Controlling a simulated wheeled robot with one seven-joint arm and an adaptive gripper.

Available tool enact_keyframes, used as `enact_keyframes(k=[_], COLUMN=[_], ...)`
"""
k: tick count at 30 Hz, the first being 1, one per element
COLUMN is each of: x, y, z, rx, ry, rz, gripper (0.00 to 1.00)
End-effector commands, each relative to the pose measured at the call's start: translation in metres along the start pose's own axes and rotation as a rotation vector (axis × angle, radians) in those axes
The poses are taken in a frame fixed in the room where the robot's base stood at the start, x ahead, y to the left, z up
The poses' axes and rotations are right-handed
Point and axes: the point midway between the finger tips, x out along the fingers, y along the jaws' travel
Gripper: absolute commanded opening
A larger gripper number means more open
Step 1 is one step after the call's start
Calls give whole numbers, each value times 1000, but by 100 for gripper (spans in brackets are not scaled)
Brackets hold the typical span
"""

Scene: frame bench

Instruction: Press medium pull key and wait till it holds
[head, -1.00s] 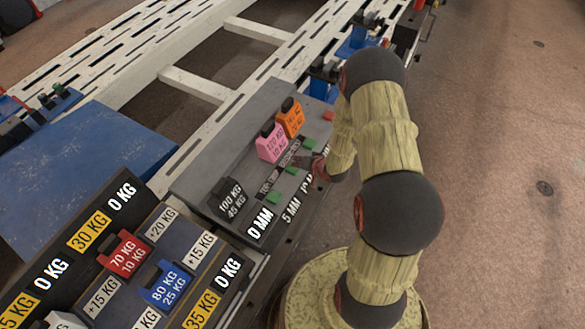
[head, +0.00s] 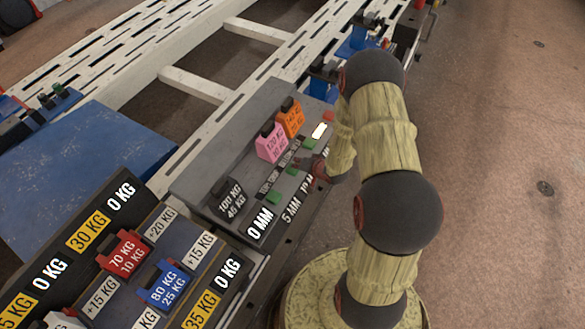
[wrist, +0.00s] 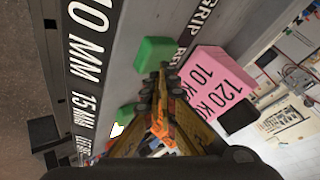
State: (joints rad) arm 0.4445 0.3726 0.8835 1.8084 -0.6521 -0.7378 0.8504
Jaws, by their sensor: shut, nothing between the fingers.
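The grey console (head: 250,120) carries a row of small green keys, one of them (head: 278,198) near the 0 MM mark and another (head: 310,144) further along. A bright white lit patch (head: 319,130) sits beside a red key (head: 329,115) at the far end. My gripper (head: 306,163) is shut and low over the key row. In the wrist view my gripper (wrist: 163,84) has its fingertips close to a green key (wrist: 153,53); another green key (wrist: 127,113) is beside the fingers. Contact cannot be told. The key labels are partly hidden, so I cannot tell which is medium pull.
A pink weight (head: 270,143), an orange weight (head: 290,118) and a black weight (head: 227,198) stand on the console close to the keys. A weight rack with red (head: 124,252) and blue (head: 164,285) blocks is at lower left. White slotted rails (head: 110,50) run behind.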

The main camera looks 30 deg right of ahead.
Motion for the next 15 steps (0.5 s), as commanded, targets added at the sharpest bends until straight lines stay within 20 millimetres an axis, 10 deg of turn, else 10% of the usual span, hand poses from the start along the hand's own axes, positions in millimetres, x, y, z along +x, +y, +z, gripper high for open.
enact_keyframes(k=[15], x=[-14], y=[-10], z=[-10], rx=[0], ry=[0], rz=[0], gripper=[0])
